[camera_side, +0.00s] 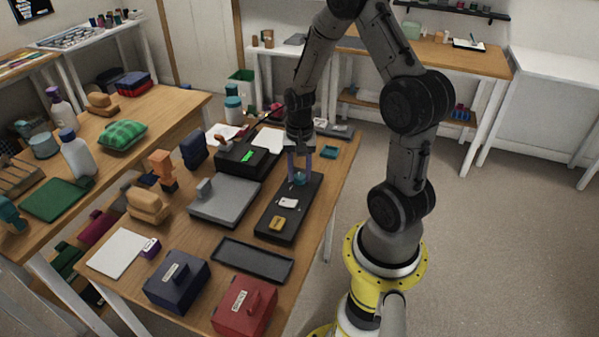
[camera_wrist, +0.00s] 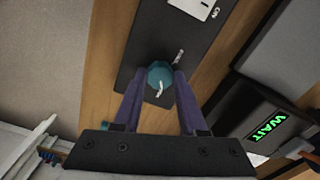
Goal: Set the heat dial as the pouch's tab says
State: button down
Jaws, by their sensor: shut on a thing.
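The teal heat dial (camera_wrist: 158,74) sits on a long black panel (camera_side: 267,216). It also shows in the side view (camera_side: 299,178), low between my fingers. My gripper (camera_side: 300,177) points down at the panel's far end and is shut on the dial, with one purple finger on each side of it in the wrist view. A pale pointer mark shows on the dial, and a short white mark is on the panel beside it. A small purple object with a white tab (camera_side: 150,246), perhaps the pouch, lies at the table's left; its tab is too small to read.
The panel also bears a white switch plate (camera_side: 288,203) and a tan block (camera_side: 277,223). A black device (camera_side: 236,158) with a green display, reading WAIT in the wrist view (camera_wrist: 266,130), stands nearby. A grey press (camera_side: 225,202), a black tray (camera_side: 252,261), and blue and red labelled boxes are around.

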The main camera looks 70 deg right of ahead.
aim_at(300, 176)
jog(key=shift+r+m, duration=0.1)
jog(key=shift+m, duration=0.3)
jog(key=shift+c, duration=2.3)
grip_release()
notch_tip(300, 176, up, 14)
